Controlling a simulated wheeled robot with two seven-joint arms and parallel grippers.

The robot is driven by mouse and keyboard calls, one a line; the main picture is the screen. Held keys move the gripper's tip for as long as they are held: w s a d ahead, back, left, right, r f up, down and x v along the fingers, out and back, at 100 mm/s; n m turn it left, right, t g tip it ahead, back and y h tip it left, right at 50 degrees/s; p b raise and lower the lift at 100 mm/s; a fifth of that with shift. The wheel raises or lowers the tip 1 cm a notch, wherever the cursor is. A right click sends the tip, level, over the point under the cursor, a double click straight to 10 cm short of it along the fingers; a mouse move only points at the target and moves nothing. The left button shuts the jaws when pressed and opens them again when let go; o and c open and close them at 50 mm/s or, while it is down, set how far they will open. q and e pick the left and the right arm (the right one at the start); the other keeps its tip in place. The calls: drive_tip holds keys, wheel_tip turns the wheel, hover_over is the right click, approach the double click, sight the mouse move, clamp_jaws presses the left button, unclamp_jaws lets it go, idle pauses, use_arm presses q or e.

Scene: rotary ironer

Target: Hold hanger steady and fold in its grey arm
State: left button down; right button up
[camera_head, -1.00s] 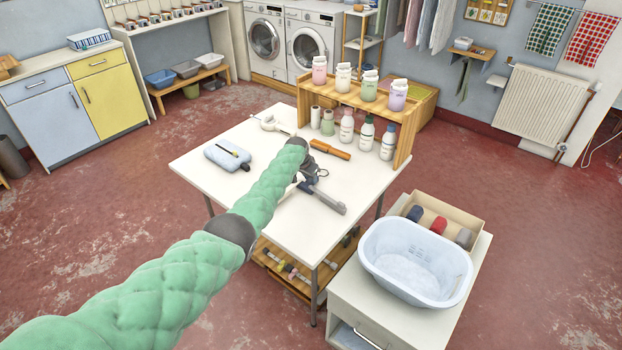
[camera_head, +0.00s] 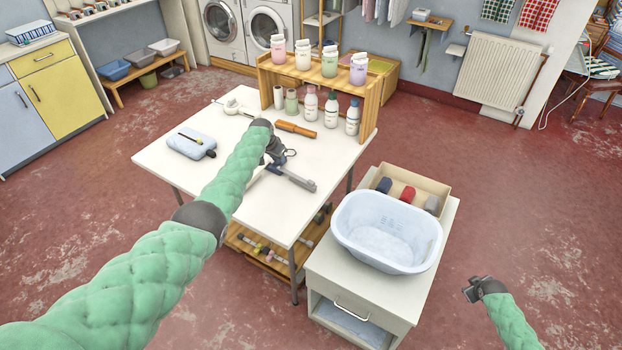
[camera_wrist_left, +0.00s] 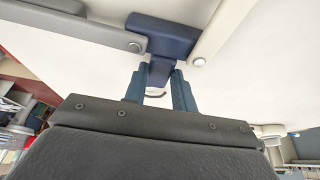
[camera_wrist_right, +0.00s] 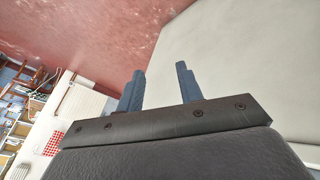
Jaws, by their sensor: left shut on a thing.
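The hanger lies on the white table (camera_head: 165,158). Its grey arm (camera_head: 293,179) reaches out to the right toward the table's front edge. In the left wrist view the hanger has a dark blue hub (camera_wrist_left: 165,38), the grey arm (camera_wrist_left: 75,30) to the left and a white arm (camera_wrist_left: 222,32) to the right. My left gripper (camera_wrist_left: 160,75) is shut on the hub's narrow stem. In the head view my left gripper (camera_head: 274,155) and forearm hide much of the hub and white arm. My right gripper (camera_head: 476,289) is open and empty, right of the cabinet; its fingers (camera_wrist_right: 160,82) stand apart.
A wooden shelf (camera_head: 368,112) with bottles stands at the table's back. An orange-handled tool (camera_head: 296,129) and a pale blue pouch (camera_head: 190,145) lie on the table. A white basin (camera_head: 345,232) and a box of rolls (camera_head: 440,190) sit on the cabinet, between my right gripper and the table.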

drive_tip(key=w+d+r+t, duration=0.1)
drive_tip(key=w+d+r, duration=0.7)
drive_tip(key=r, duration=0.1)
drive_tip(key=w+a+r+n+y, duration=0.1)
drive_tip(key=w+a+r, duration=0.5)
drive_tip(key=w+a, duration=0.5)
drive_tip(key=n+g+y, duration=0.1)
drive_tip(key=n+g, duration=0.3)
drive_tip(key=g, duration=0.3)
approach(311, 181)
wheel_tip(311, 181, down, 8)
drive_tip(key=shift+d+f, duration=0.1)
drive_tip(key=shift+f, duration=0.1)
